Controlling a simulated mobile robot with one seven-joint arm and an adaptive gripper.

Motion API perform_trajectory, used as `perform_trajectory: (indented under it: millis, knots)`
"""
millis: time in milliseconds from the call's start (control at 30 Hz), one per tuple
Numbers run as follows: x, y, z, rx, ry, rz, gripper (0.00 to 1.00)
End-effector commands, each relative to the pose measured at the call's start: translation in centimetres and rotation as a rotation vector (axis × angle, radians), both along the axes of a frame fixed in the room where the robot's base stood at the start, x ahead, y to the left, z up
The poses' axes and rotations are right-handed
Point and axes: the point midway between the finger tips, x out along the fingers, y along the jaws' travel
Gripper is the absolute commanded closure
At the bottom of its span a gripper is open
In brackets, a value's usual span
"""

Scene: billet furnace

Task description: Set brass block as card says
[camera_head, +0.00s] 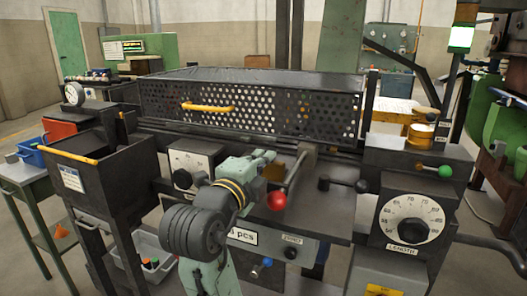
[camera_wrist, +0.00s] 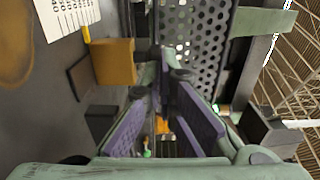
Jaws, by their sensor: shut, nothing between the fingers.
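The brass block (camera_wrist: 113,61) shows in the wrist view as an orange-brown block at upper left, on a dark surface beside a white scale with black marks (camera_wrist: 68,14). A white label (camera_head: 243,236) reading "pcs" is partly hidden by my arm. A white card (camera_head: 70,179) on the dark bin is too small to read.
A perforated guard (camera_head: 250,108) with a yellow handle (camera_head: 208,107) stands behind my gripper. A red-knobbed lever (camera_head: 277,201) is close on its right, with a black-knobbed lever (camera_head: 343,184) beyond. A length dial (camera_head: 409,221) stands at right and a dark bin (camera_head: 118,165) at left.

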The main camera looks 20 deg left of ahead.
Motion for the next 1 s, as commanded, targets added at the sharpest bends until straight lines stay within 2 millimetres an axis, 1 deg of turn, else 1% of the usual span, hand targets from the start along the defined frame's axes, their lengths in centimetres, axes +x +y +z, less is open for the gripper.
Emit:
perform_trajectory:
  millis: [33, 167, 500, 733, 1000]
  knots:
    - [0.4, -0.1, 0.1, 0.000, 0.000, -0.002, 1.00]
    - [1.0, -0.1, 0.0, 0.001, 0.000, 0.000, 1.00]
    - [1.1, 0.0, 0.0, 0.001, -0.001, 0.000, 1.00]
    - [3.1, -0.1, -0.1, 0.001, -0.002, 0.000, 1.00]
    - [3.1, -0.1, 0.0, 0.000, 0.000, -0.001, 1.00]
